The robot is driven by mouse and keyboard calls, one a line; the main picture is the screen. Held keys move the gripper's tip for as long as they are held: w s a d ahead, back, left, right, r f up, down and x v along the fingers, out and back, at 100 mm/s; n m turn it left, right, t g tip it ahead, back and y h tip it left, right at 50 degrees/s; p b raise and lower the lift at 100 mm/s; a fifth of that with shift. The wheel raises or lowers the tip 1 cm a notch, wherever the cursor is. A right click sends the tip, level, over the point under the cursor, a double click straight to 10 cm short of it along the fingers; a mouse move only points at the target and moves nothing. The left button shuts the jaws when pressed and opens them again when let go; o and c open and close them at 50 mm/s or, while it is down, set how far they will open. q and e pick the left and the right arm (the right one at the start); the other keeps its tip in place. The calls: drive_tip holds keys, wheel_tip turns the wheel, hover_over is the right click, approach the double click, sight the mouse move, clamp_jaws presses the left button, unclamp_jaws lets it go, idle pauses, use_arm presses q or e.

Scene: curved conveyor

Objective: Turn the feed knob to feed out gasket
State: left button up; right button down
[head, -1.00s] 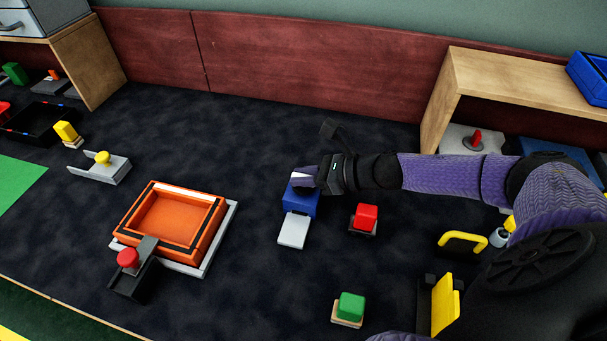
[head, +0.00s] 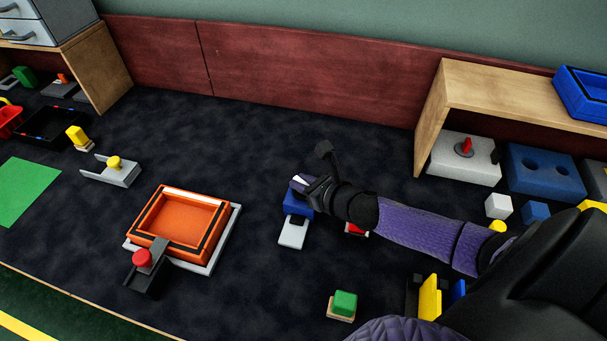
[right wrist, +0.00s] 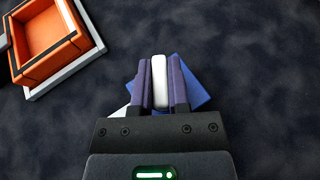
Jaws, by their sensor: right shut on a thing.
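A blue feeder box (head: 296,206) stands mid-table, with a light grey plate (head: 292,234) reaching out from its near side. The feed knob, a white bar (right wrist: 160,82), is on top of the box. In the right wrist view, my right gripper (right wrist: 161,70) is shut on the knob, with one purple finger on each side. The blue box top (right wrist: 197,97) shows turned at an angle to the fingers. In the head view the gripper (head: 300,184) hides most of the knob. No gasket strip is clearly visible on the plate. My left gripper is not in view.
An orange tray (head: 152,215) on a grey base stands left of the feeder, with a red-knobbed black clamp (head: 142,262) at its front. A red block (head: 357,228) is partly hidden under my right arm. A green block (head: 344,303) sits at the front. Table between tray and feeder is clear.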

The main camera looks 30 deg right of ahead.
drive_tip(key=shift+a+r+m+h+p, duration=0.15)
drive_tip(key=shift+m+h+p, duration=0.3)
drive_tip(key=shift+m+h, duration=0.6)
drive_tip(key=shift+m+h+p, duration=0.3)
drive_tip(key=shift+m+h, duration=0.55)
drive_tip(key=shift+h, duration=0.3)
drive_tip(key=m+h, duration=0.2)
drive_tip(key=m+g+h+p, duration=0.1)
drive_tip(key=m+h, duration=0.1)
drive_tip(key=shift+g+h, duration=0.3)
drive_tip(key=shift+h, duration=0.1)
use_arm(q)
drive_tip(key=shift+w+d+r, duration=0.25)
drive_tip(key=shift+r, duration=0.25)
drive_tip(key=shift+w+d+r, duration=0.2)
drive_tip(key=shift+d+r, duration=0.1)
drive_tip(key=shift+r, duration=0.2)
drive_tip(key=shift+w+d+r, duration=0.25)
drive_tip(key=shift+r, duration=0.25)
use_arm(e)
drive_tip(key=shift+m+g+h, duration=1.4)
drive_tip(key=shift+m+h, duration=0.4)
drive_tip(key=shift+m, duration=0.3)
drive_tip(key=c, duration=0.6)
unclamp_jaws()
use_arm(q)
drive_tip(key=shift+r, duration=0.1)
